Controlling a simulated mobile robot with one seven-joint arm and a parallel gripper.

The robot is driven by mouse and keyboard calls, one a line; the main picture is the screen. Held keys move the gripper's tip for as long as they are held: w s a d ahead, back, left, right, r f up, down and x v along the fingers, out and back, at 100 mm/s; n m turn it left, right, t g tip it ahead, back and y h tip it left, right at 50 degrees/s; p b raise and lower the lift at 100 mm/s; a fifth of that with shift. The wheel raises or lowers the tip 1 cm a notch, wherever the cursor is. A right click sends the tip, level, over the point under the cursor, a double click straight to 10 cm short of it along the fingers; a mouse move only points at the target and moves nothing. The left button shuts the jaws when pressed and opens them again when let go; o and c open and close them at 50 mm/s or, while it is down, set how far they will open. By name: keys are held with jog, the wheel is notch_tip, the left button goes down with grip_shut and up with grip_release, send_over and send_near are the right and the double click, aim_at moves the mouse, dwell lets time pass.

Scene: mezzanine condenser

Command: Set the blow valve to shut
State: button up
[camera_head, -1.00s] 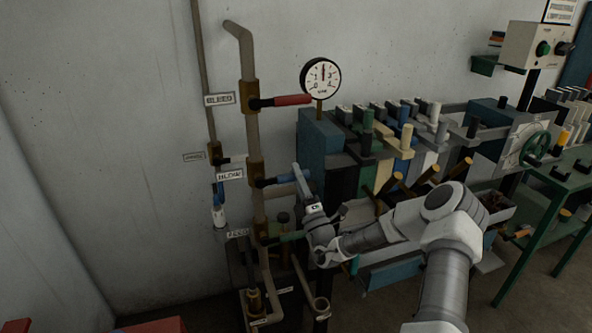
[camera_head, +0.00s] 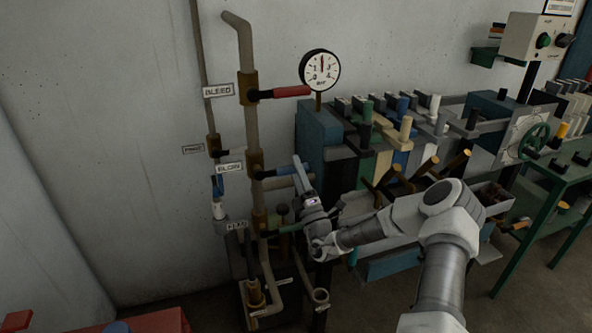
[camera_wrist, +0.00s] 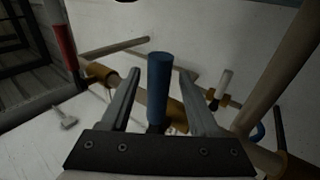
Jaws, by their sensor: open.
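The blow valve's blue lever (camera_head: 279,171) sticks out to the right from a brass body (camera_head: 255,166) on the vertical pipe, beside the BLOW label (camera_head: 229,168). My gripper (camera_head: 298,168) is at the lever's outer end. In the wrist view the blue handle (camera_wrist: 160,88) stands between the two open fingers of my gripper (camera_wrist: 161,100), with a gap on each side. Neither finger visibly touches it. The lever's inner end is partly hidden by the gripper's dark palm in the wrist view.
Above is the red BLEED lever (camera_head: 292,91); below is a green lever (camera_head: 291,228), partly behind my wrist. A pressure gauge (camera_head: 320,70) stands at upper right. A condenser bank with several coloured blocks (camera_head: 385,140) fills the right. Bare wall lies left.

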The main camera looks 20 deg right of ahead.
jog(key=shift+s+f, duration=0.1)
jog(key=v, duration=1.7)
jog(key=shift+s+b, duration=0.15)
jog(key=shift+b, duration=0.3)
